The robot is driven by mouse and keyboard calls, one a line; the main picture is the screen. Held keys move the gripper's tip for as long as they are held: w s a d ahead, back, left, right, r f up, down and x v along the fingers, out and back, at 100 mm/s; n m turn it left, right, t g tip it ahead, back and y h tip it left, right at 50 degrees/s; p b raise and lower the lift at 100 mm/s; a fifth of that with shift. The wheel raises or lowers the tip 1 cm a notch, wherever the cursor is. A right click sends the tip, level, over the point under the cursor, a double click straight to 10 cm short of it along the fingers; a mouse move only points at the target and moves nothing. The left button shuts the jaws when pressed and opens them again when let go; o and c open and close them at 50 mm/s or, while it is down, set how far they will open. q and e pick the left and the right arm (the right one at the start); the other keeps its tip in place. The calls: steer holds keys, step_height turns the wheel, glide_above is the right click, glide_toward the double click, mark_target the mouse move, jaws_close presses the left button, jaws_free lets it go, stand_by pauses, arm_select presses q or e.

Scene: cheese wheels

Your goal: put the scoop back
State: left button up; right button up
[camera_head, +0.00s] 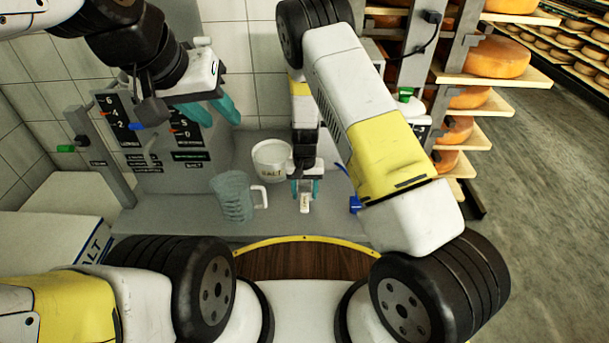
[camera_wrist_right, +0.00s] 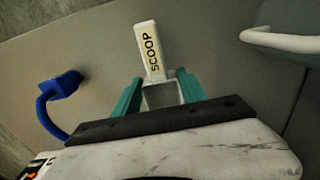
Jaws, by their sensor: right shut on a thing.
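The scoop (camera_head: 305,204) has a pale handle lettered "SCOOP", which shows clearly in the right wrist view (camera_wrist_right: 150,48). My right gripper (camera_head: 306,187) is shut on it, with the teal fingers on either side in the right wrist view (camera_wrist_right: 162,92). The scoop is over the grey counter; I cannot tell whether it touches it. A white tub lettered "SALT" (camera_head: 270,157) stands just left of the right gripper. My left gripper (camera_head: 208,112) is open and empty, up at the left before the grey panel.
A teal ribbed jug (camera_head: 232,198) with a white handle stands left of the scoop. A blue hook (camera_head: 354,205) is at the right; it also shows in the right wrist view (camera_wrist_right: 60,86). A round wooden board (camera_head: 300,262) lies in front. Shelves of cheese wheels (camera_head: 497,58) stand at the right.

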mark_target(305, 198)
steer(key=shift+s+f, duration=0.15)
steer(key=shift+f, duration=1.3)
steer(key=shift+f, duration=0.15)
steer(key=o, duration=1.3)
steer(key=shift+o, duration=0.2)
